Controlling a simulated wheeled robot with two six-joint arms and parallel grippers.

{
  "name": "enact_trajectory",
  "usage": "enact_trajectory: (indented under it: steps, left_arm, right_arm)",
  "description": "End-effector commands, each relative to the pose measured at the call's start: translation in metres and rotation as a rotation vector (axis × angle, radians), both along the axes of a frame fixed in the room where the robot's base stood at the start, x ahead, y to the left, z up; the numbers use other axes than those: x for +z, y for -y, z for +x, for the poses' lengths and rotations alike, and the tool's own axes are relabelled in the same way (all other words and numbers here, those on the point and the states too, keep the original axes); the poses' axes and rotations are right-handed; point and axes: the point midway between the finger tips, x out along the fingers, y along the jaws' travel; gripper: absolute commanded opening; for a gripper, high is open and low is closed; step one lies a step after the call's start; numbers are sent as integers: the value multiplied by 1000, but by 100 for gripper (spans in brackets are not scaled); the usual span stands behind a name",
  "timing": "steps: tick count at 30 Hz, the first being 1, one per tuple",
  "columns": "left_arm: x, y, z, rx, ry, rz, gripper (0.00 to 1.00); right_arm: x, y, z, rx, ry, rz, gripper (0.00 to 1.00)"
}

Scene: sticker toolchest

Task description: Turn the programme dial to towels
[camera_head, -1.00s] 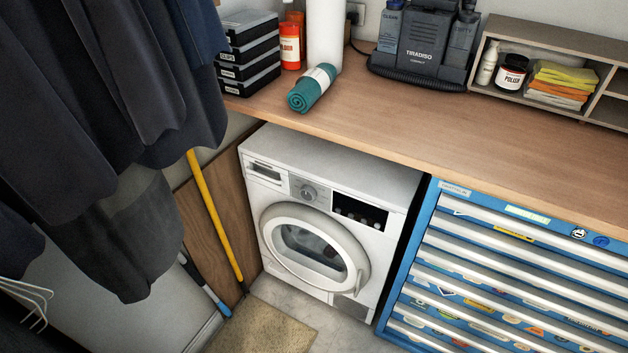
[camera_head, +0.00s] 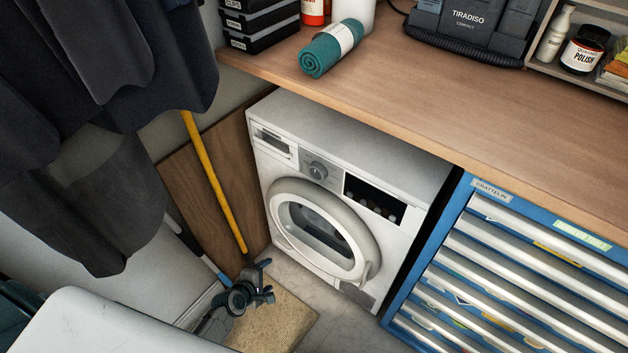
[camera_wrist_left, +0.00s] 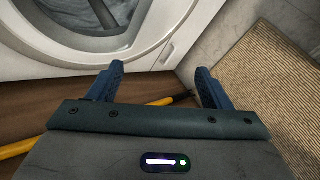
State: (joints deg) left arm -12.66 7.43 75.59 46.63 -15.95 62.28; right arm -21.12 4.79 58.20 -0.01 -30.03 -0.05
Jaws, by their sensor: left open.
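The white washing machine (camera_head: 400,205) stands under the wooden worktop. Its programme dial (camera_head: 319,170) is a round grey knob on the front panel, between the drawer at left and the dark display (camera_head: 372,201) at right. The dial's markings are too small to read. My left gripper (camera_head: 267,279) is low in front of the machine, over the mat, apart from the dial and below it. In the left wrist view, its two blue fingers (camera_wrist_left: 158,88) are spread with nothing between them. The machine's round door (camera_wrist_left: 90,25) shows there too; the dial does not. My right gripper is not in view.
A yellow pole (camera_head: 214,185) leans by a wooden board left of the machine. Dark clothes (camera_head: 90,120) hang at left. A blue tool chest (camera_head: 450,235) stands at right. A beige mat (camera_head: 285,325) lies on the floor. A rolled teal towel (camera_head: 328,50) lies on the worktop (camera_head: 450,110).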

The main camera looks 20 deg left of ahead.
Motion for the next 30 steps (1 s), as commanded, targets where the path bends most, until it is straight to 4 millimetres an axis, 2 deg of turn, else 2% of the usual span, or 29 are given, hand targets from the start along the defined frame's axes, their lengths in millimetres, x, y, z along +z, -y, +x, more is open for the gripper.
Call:
enact_trajectory:
  steps: [1, 3, 6, 9, 12, 15, 20, 30]
  left_arm:
    - [28, 6, 29, 77, 69, -149, 72]
    - [78, 15, 61, 177, 147, -399, 72]
    - [149, 28, 89, 261, 221, -748, 72]
    - [207, 39, 102, 289, 249, -1028, 72]
    - [244, 46, 105, 291, 250, -1211, 72]
    - [263, 49, 107, 289, 246, -1299, 72]
    - [269, 55, 120, 290, 245, -1322, 72]
    - [268, 76, 179, 290, 245, -1318, 72]
  right_arm:
    - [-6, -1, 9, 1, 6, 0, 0]
    - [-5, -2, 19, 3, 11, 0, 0]
    - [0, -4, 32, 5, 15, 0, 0]
    - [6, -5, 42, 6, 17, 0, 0]
    - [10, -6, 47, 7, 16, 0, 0]
    - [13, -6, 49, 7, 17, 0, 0]
    - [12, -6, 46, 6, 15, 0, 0]
    - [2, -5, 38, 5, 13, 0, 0]
